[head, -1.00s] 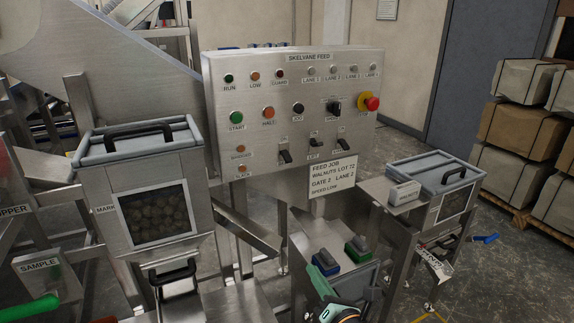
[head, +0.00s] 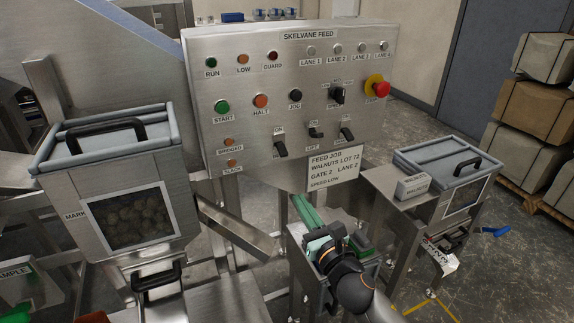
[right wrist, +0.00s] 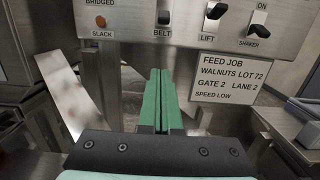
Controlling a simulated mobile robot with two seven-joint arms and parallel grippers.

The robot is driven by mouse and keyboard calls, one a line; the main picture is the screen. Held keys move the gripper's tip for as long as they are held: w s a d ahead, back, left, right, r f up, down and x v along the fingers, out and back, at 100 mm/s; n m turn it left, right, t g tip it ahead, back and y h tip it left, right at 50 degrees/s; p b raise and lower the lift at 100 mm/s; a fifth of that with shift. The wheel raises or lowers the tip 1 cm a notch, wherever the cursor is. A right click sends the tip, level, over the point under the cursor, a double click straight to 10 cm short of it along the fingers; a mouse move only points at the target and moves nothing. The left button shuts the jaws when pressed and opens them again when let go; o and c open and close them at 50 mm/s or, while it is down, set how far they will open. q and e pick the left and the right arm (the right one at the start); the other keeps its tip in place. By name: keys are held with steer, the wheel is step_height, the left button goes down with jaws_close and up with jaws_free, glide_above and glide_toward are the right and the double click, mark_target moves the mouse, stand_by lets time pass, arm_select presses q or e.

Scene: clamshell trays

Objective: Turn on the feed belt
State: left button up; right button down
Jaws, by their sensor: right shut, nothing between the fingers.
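The grey feed control panel (head: 225,70) stands ahead. Its belt switch (head: 281,149) is a black lever tilted downward at the lower middle; it also shows at the top of the right wrist view (right wrist: 164,17), above the BELT label. My right gripper (head: 300,200) has green fingers closed together and empty. They point up toward the panel, below the belt switch and apart from it. In the right wrist view the fingertips (right wrist: 160,73) lie just under the BELT label.
The lift (head: 316,133) and shaker (head: 346,133) switches sit right of the belt switch. A FEED JOB card (head: 333,170) hangs below them. A red emergency stop (head: 381,89) is at upper right. A lidded walnut hopper (head: 140,215) stands left, another bin (head: 460,190) right.

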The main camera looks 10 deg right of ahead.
mark_target(282, 150)
arm_select(q)
step_height(282, 150, up, 2)
steer(key=shift+r+p, duration=0.1)
steer(key=shift+p, duration=0.9)
steer(key=shift+r, duration=0.1)
arm_select(e)
steer(key=w+a+r, duration=0.1)
steer(key=w+r, duration=0.3)
steer(key=w, duration=0.4)
steer(key=shift+a+r, duration=0.25)
steer(key=shift+r, duration=0.05)
steer(key=shift+w, duration=0.15)
